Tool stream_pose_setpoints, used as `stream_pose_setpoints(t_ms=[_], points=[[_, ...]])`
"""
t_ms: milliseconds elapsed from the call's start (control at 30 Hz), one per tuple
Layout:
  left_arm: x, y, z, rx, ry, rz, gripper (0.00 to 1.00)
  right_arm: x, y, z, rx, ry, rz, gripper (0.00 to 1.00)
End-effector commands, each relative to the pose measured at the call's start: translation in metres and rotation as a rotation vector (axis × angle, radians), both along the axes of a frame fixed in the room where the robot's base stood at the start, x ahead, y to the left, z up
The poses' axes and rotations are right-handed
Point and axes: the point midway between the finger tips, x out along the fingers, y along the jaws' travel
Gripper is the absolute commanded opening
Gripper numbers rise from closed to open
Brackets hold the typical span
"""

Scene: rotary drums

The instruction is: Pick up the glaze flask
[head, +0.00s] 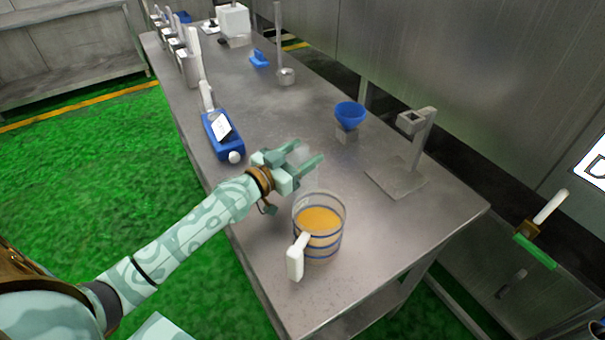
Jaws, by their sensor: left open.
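My left gripper (305,165) is open above the metal table, its fingers pointing right. A pale translucent shape shows between its fingers; I cannot tell whether it is an object. Just below the gripper stands a clear jug (320,225) with blue bands, orange contents and a white handle at its lower left. Left of the gripper, a blue container (222,135) with a white label and a white round knob sits at the table's left edge. I cannot tell which thing is the glaze flask. My right gripper is not in view.
A blue funnel-shaped cup (349,115) on a grey block and a grey stand (400,175) stand to the right. Several metal containers (189,65) line the far left edge. A thin post (278,45) rises farther back. The table's middle (275,110) is clear.

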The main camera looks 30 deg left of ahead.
Motion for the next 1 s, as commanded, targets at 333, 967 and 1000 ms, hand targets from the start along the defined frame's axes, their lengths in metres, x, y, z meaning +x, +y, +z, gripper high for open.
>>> stream_pose_setpoints(t_ms=[333,967,1000], points=[[0.0,0.0,0.0,0.001,0.001,0.0,0.15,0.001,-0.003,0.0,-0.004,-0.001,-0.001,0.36],[0.0,0.0,0.068,0.0,-0.007,0.0,0.0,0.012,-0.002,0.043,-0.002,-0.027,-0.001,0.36],[0.0,0.0,0.076,0.002,-0.007,0.0,0.0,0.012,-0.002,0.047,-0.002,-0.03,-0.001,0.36]])
